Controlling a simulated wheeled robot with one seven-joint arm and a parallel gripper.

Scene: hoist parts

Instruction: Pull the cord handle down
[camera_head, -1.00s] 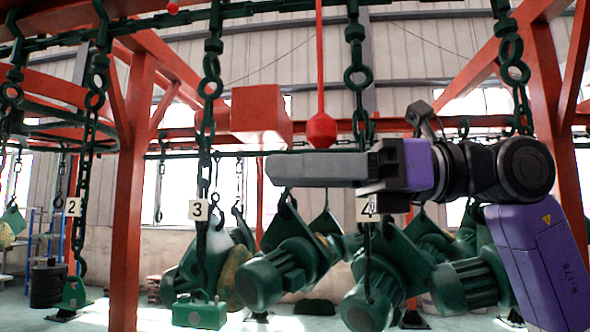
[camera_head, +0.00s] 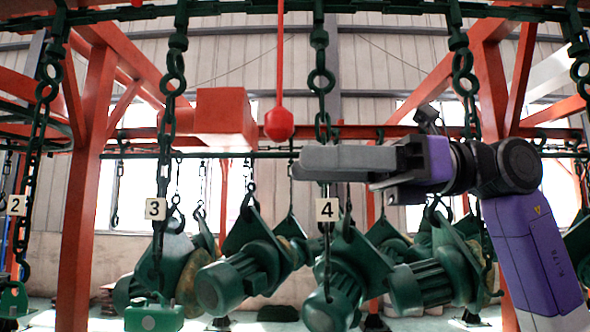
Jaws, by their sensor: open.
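The cord handle is a red ball (camera_head: 279,124) on a thin red cord hanging from above the picture's top edge, left of the chain with tag 4. My gripper (camera_head: 303,164) reaches in from the right on my purple arm, its grey fingers pointing left. It is open and seen from the side, so the gap between the fingers is mostly hidden. The fingertips are slightly below and right of the ball, with nothing between them that I can see. The depth between ball and fingers is hard to tell.
Dark green chains hang on the left and right, with number tags 2 (camera_head: 16,205), 3 (camera_head: 155,209) and 4 (camera_head: 327,210). Green motors (camera_head: 235,280) hang below my gripper. Red steel posts (camera_head: 87,190) stand at the sides.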

